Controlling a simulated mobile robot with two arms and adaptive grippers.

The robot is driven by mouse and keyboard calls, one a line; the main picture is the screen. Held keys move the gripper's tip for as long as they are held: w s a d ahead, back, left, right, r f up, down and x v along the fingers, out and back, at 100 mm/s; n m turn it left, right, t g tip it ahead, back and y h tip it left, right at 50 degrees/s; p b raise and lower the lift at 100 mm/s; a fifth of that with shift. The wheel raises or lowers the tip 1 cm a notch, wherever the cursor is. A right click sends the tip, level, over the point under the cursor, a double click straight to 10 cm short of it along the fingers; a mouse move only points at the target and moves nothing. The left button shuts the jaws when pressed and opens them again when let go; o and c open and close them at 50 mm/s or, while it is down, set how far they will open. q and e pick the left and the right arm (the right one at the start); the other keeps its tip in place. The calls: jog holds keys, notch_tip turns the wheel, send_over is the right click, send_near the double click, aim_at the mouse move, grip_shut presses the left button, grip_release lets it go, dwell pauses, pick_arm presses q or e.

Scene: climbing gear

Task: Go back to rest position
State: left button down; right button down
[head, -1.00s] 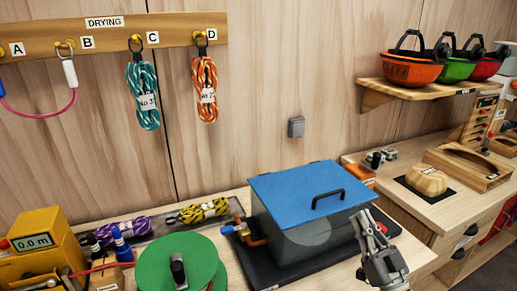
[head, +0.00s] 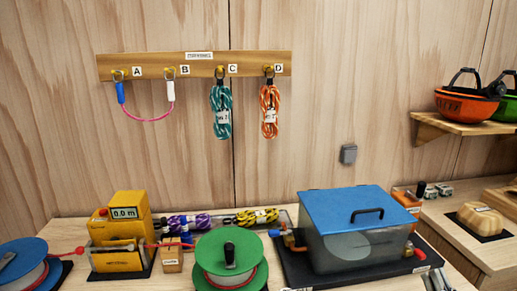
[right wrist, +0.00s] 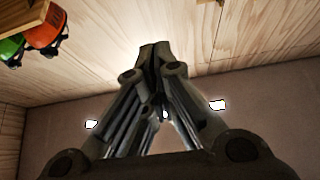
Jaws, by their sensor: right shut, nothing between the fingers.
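My right gripper (right wrist: 155,50) fills the middle of the right wrist view. Its fingers meet at the tips and hold nothing. In the head view only a small part of the right gripper (head: 436,281) shows at the bottom edge, in front of the black base under the clear tank. My left gripper is in neither view.
A clear tank with a blue lid (head: 345,212) stands on the bench. Left of it are a green reel (head: 231,255), a yellow meter box (head: 120,235) and a blue reel (head: 20,262). A hook rail (head: 150,60) holds ropes. Helmets (head: 466,103) sit on a shelf.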

jog(key=s+f+m+g+h, duration=0.15)
jog(key=f+g, duration=0.25)
jog(key=f, duration=0.9)
jog(key=s+a+f+g+h, duration=0.1)
jog(key=s+f+g, duration=0.15)
jog(key=f, duration=1.05)
jog(key=s+f+g+h, duration=0.2)
jog(key=f+g, duration=0.2)
jog(key=f, duration=0.9)
jog(key=s+a+f+g, duration=0.4)
jog(key=s+f, duration=0.4)
jog(key=s, duration=0.3)
jog(key=s+a+f+n+g, duration=0.1)
jog(key=s+a+f+g, duration=0.3)
jog(key=s+f, duration=0.5)
jog(key=s+a+f+n+g+y, duration=0.1)
jog(key=s+a+f+g, duration=0.3)
jog(key=s+f, duration=0.5)
jog(key=s+a, duration=0.1)
jog(key=s, duration=0.5)
jog(key=shift+s+a+f+g, duration=0.15)
jog(key=shift+s+g, duration=0.05)
jog(key=shift+g, duration=0.15)
jog(key=shift+n, duration=0.25)
